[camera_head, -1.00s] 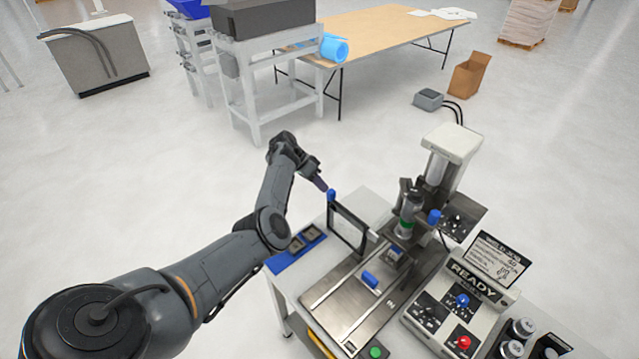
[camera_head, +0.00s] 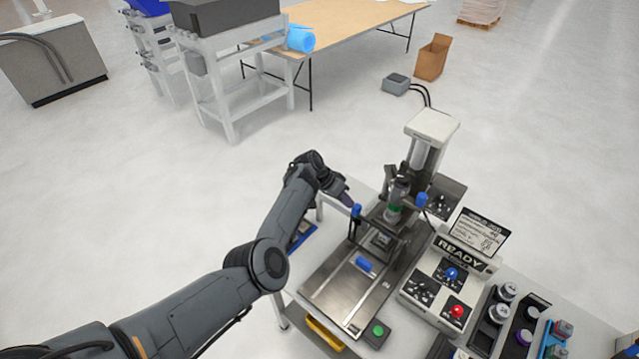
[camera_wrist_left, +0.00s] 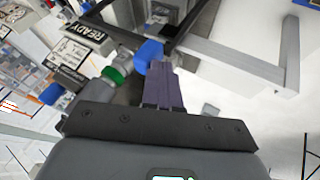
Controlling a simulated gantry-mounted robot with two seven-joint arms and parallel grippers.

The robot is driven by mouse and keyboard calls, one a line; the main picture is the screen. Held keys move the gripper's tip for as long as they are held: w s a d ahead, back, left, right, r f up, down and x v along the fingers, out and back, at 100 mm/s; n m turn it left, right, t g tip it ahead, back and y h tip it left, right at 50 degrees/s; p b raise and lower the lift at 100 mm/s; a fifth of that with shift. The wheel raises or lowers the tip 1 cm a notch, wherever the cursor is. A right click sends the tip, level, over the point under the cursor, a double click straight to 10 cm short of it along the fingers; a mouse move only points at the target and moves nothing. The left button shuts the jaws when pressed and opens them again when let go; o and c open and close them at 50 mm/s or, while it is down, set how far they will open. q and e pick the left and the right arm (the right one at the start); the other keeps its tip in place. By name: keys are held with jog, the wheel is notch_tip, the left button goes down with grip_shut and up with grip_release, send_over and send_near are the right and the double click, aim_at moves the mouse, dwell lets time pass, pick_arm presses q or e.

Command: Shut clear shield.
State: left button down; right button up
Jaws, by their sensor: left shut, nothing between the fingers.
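The clear shield is a see-through pane in a dark frame (camera_head: 375,234) with a blue knob (camera_head: 357,211) at its upper corner. It stands in front of the press (camera_head: 412,180), near the fixture on the metal plate. My left gripper (camera_head: 350,203) is shut and empty, its fingertips at the blue knob on the knob's left side. In the left wrist view the closed fingers (camera_wrist_left: 162,82) lie close against the knob (camera_wrist_left: 148,52); I cannot tell whether they touch. My right gripper is not in view.
A blue handle (camera_head: 364,264) sits on the metal plate. To the right is the control box (camera_head: 445,285) with its READY sign, blue and red buttons. A green button (camera_head: 378,331) is at the bench front. Several jars stand at the right. Open floor lies left of the bench.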

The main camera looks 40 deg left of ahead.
pick_arm(q)
jog(key=shift+d+p, duration=0.35)
jog(key=shift+d, duration=0.65)
jog(key=shift+d+f, duration=0.1)
jog(key=shift+d, duration=0.1)
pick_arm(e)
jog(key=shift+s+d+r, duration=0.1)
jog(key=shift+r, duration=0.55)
